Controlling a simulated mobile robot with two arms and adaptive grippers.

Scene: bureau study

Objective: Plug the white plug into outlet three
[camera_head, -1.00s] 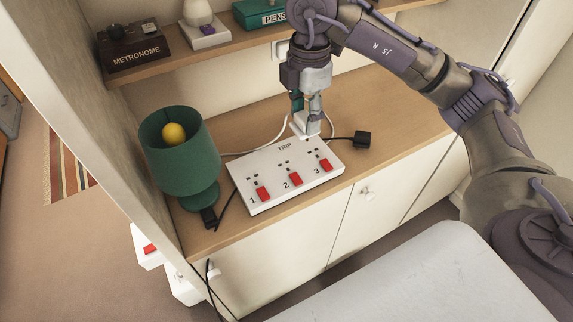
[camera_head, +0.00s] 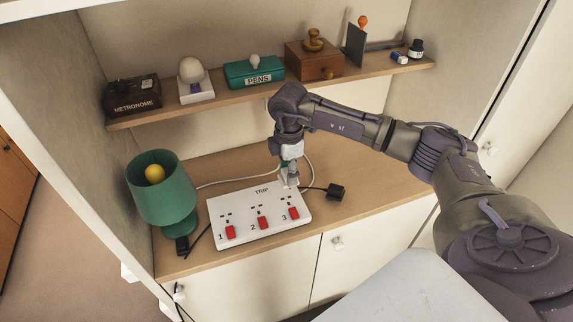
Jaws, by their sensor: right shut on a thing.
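The white power strip (camera_head: 241,232), marked TRIP, lies on the wooden desk top with outlets 1, 2 and 3 from left to right, each with a red switch. My right gripper (camera_head: 290,180) points down at the back edge of the strip by outlet three (camera_head: 287,199). It is shut on the white plug (camera_head: 284,183), which the fingers mostly hide. I cannot tell whether the plug's pins are above the slots or in them. Outlets one (camera_head: 227,213) and two (camera_head: 257,207) are empty. My left gripper is out of view.
A black plug (camera_head: 335,191) lies right of the strip, and another (camera_head: 181,244) lies by the green lamp (camera_head: 163,190) at the left. A white cord (camera_head: 225,182) runs behind the strip. The shelf above holds a metronome (camera_head: 132,98) and pens box (camera_head: 254,73). The right desk top is clear.

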